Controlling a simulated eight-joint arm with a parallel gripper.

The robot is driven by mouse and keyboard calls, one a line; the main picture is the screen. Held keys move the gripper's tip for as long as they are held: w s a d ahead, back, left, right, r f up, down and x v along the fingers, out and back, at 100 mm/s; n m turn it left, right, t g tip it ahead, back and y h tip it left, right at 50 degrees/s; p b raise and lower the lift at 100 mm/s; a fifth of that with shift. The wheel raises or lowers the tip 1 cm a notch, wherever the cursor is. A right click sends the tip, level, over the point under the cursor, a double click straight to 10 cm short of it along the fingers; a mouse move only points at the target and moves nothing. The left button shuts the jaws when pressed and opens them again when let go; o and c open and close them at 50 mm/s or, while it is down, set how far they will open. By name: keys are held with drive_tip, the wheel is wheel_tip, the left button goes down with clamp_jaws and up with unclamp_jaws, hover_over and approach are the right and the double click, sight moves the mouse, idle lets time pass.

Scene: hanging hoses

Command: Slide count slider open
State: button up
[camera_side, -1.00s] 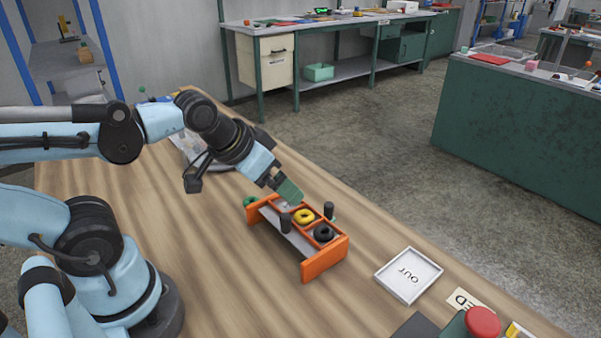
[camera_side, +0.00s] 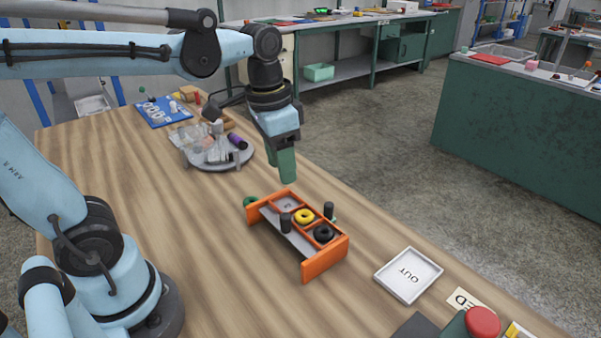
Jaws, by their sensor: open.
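An orange frame (camera_side: 323,262) stands on the wooden table, with a row of compartments on its far side. A yellow ring (camera_side: 304,217) is in the middle compartment and a black ring (camera_side: 323,234) in the right one. The left compartment (camera_side: 287,204) shows a pale floor with a small mark. A grey strip (camera_side: 298,241) runs along the near side. Dark upright posts stand at the near side (camera_side: 285,223) and far side (camera_side: 328,210). I cannot tell which part is the count slider. My gripper (camera_side: 287,178) points down, open and empty, above the frame's left end, not touching it.
A green ring (camera_side: 250,202) lies at the frame's left end. A white OUT tray (camera_side: 408,275) and a red button (camera_side: 482,322) are to the right. A round tray of clutter (camera_side: 215,158) stands behind left. The table left of the frame is clear.

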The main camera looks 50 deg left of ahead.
sight(286, 215)
drive_tip(key=shift+m+g, duration=0.4)
drive_tip(key=shift+g, duration=0.4)
drive_tip(key=shift+w+d+f, duration=0.1)
drive_tip(key=shift+d+f, duration=0.05)
drive_tip(key=shift+f, duration=2.65)
drive_tip(key=shift+d+f, duration=0.1)
drive_tip(key=shift+f, duration=2.7)
clamp_jaws()
